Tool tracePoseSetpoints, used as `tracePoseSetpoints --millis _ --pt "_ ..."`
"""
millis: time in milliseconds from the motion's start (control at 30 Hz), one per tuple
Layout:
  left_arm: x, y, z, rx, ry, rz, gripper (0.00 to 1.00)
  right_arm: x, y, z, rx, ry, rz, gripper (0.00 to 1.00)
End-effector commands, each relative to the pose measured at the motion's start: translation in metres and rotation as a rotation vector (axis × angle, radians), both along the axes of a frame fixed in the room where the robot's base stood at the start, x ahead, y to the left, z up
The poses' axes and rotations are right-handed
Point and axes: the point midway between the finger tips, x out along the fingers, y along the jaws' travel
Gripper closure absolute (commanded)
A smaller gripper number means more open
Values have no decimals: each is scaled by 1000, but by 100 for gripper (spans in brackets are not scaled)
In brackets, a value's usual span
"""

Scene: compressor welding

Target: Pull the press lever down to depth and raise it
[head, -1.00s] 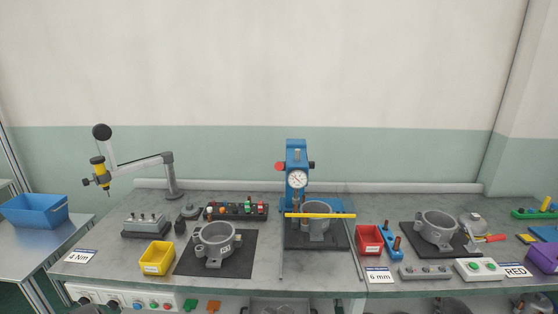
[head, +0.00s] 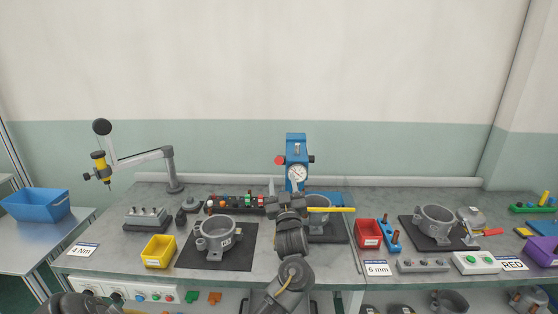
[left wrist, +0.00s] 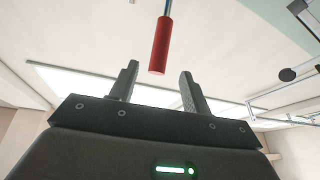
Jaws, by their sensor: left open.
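The blue press (head: 296,143) stands at the back middle of the bench, with a round dial gauge (head: 297,175) on its front. The red grip of its lever (head: 280,160) sticks out at the press's left side and is up. My left gripper (head: 283,187) points up in front of the press, below the red grip, with its fingers apart and empty. In the left wrist view the red grip (left wrist: 160,46) hangs above the gap between the two fingers (left wrist: 158,88), apart from them. A grey housing (head: 319,200) under the press is partly hidden by my gripper. My right gripper is out of view.
A yellow bar (head: 331,210) crosses in front of the press, its left part hidden by my gripper. A red bin (head: 367,233) stands to the right. A grey housing on a black mat (head: 240,262) and a yellow bin (head: 158,252) lie to the left.

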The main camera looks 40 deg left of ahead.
Motion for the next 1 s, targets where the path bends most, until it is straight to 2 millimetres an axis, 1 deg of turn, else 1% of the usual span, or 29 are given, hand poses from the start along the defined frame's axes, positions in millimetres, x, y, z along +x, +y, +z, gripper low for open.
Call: tracePoseSetpoints --millis 33,200,400,500,700,933,967,1000 --pt "5 6 8 3 0 1 52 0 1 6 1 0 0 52" --pt "26 28 21 1 1 2 52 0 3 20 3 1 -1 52" --pt "47 50 32 2 3 0 52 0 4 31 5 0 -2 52" --pt "55 57 35 1 1 -1 52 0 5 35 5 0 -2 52" --pt "61 64 36 -2 1 -2 52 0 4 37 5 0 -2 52" --pt "61 64 36 -1 1 -3 52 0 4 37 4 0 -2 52" --pt "61 64 36 -1 1 -3 55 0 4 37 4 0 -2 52" --pt "61 64 36 -2 1 -2 60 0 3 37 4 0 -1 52"
